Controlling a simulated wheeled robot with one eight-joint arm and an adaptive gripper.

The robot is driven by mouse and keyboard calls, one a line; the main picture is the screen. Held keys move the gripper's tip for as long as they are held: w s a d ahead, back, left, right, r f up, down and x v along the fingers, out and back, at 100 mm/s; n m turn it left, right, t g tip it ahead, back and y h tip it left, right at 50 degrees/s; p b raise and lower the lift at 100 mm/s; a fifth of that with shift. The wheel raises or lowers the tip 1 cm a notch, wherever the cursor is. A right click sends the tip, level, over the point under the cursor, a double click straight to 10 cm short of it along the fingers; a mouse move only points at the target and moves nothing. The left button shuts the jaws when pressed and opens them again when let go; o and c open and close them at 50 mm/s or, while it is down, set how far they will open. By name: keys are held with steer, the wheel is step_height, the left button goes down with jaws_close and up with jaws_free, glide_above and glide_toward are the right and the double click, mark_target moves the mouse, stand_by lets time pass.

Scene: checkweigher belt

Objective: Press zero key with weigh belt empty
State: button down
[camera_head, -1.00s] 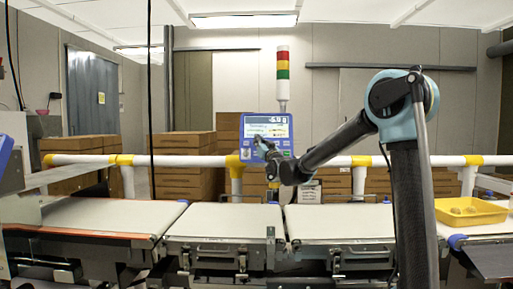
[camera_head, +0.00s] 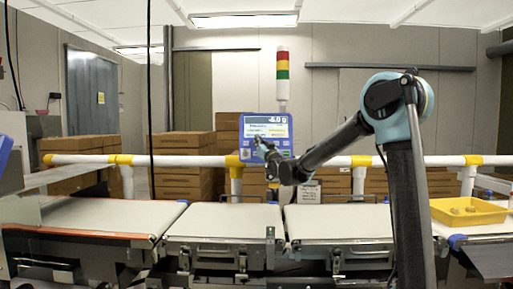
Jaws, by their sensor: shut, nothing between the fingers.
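The blue checkweigher terminal (camera_head: 265,136) stands behind the belts, with a lit screen that seems to read about -6.0 g at the top. The zero key cannot be told apart at this size. The middle belt (camera_head: 225,220), likely the weigh belt, is bare.
The left belt (camera_head: 105,217) and right belt (camera_head: 338,221) are bare too. A yellow tray (camera_head: 468,222) with small round items sits at the right. A white and yellow rail (camera_head: 340,161) and stacked brown boxes (camera_head: 182,165) are behind. A stack light (camera_head: 283,75) rises above the terminal.

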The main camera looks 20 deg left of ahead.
steer(key=shift+w, duration=0.1)
stand_by(0.7)
steer(key=shift+w+a, duration=0.15)
steer(key=shift+w, duration=0.05)
steer(key=shift+w+a+f, duration=0.1)
steer(key=shift+w+f, duration=0.05)
steer(key=shift+w, duration=0.25)
stand_by(0.9)
steer(key=shift+s, duration=0.1)
steer(key=shift+s+d+r, duration=0.2)
steer(key=shift+s+r, duration=0.05)
steer(key=shift+s, duration=0.45)
steer(key=shift+s+d+r, duration=0.2)
steer(key=shift+s+r, duration=0.05)
steer(key=shift+s, duration=0.55)
steer(key=shift+s+d+r, duration=0.15)
steer(key=shift+s+r, duration=0.05)
steer(key=shift+s, duration=0.55)
steer(key=shift+s+d+r, duration=0.2)
steer(key=shift+s+r, duration=0.05)
steer(key=shift+s, duration=0.55)
